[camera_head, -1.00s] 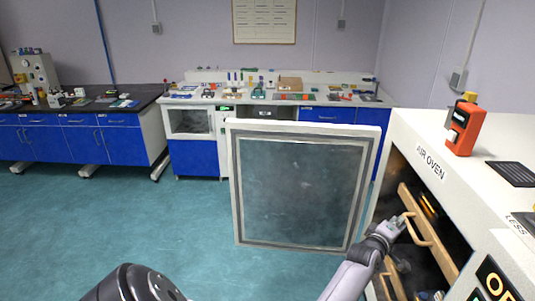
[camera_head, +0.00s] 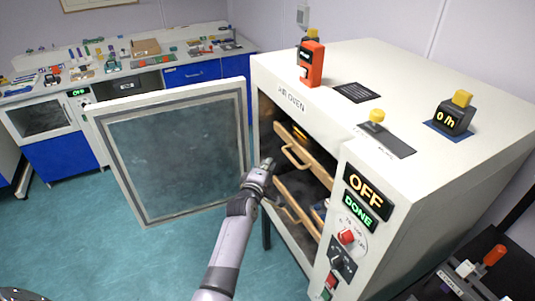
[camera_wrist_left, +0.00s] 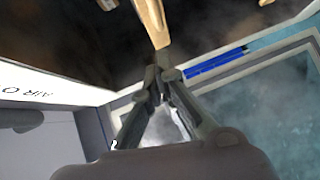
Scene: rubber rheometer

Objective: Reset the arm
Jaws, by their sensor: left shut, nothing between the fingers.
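My left gripper (camera_head: 268,163) is in front of the open air oven (camera_head: 375,85). Its fingers are shut with nothing between them. It is close to the handle of the upper wooden shelf (camera_head: 308,150); I cannot tell whether it touches. In the left wrist view, the shut fingertips (camera_wrist_left: 162,62) point toward a pale wooden bar (camera_wrist_left: 151,18). A lower wooden shelf (camera_head: 295,205) sits below, partly behind my arm. The oven door (camera_head: 175,150) stands wide open to the left. My right gripper is not in view.
An orange device (camera_head: 311,64) and yellow-knobbed gauges stand on the oven top. The front panel reads OFF (camera_head: 363,190) and DONE. A bench with blue cabinets (camera_head: 195,72) stands behind. The teal floor (camera_head: 150,255) in front of the door is clear.

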